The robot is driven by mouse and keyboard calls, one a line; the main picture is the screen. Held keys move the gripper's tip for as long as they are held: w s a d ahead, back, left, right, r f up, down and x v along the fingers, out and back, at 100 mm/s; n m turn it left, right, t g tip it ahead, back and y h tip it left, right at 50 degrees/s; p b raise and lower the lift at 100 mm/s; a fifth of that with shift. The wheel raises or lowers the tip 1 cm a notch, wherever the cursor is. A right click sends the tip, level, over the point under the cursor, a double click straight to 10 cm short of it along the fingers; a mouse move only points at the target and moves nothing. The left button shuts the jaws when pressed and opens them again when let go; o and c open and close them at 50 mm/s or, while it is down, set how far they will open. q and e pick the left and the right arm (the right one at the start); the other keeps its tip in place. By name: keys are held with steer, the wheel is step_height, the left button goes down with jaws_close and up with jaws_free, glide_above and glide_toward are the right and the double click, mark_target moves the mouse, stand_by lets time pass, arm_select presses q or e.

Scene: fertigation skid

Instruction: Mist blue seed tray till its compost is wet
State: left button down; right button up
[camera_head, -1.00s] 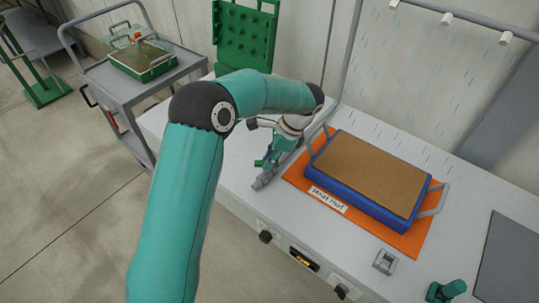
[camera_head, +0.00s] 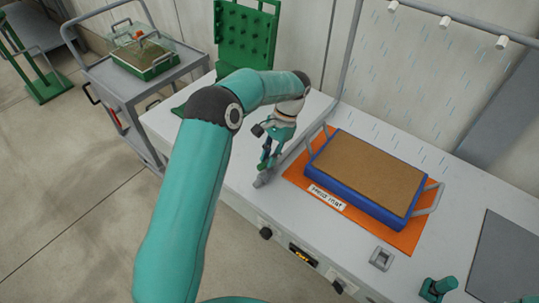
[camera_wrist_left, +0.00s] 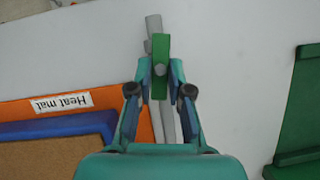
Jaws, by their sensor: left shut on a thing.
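The blue seed tray (camera_head: 345,192) lies flat on the orange heat mat (camera_head: 408,240), with a grey handle at each end. Its compost (camera_head: 370,170) is an even brown. Pale blue mist streaks show below the white nozzles (camera_head: 445,21) on the overhead grey pipe (camera_head: 467,15). My left gripper (camera_head: 267,160) is left of the mat, over the grey pipe end. In the left wrist view, its fingers (camera_wrist_left: 160,85) are shut on a narrow green handle (camera_wrist_left: 160,50) above the grey pipe (camera_wrist_left: 154,24).
A grey trolley (camera_head: 130,85) at the left carries a green tray (camera_head: 145,65) with a clear cover. A small grey switch (camera_head: 381,259) and a dark panel (camera_head: 508,262) are at the front right.

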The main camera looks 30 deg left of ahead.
arm_select(q)
steer(key=shift+w+r, duration=0.1)
stand_by(0.4)
steer(key=c, duration=1.1)
jaws_free()
steer(key=v, duration=1.1)
steer(key=shift+w+r, duration=0.15)
steer(key=shift+r, duration=0.2)
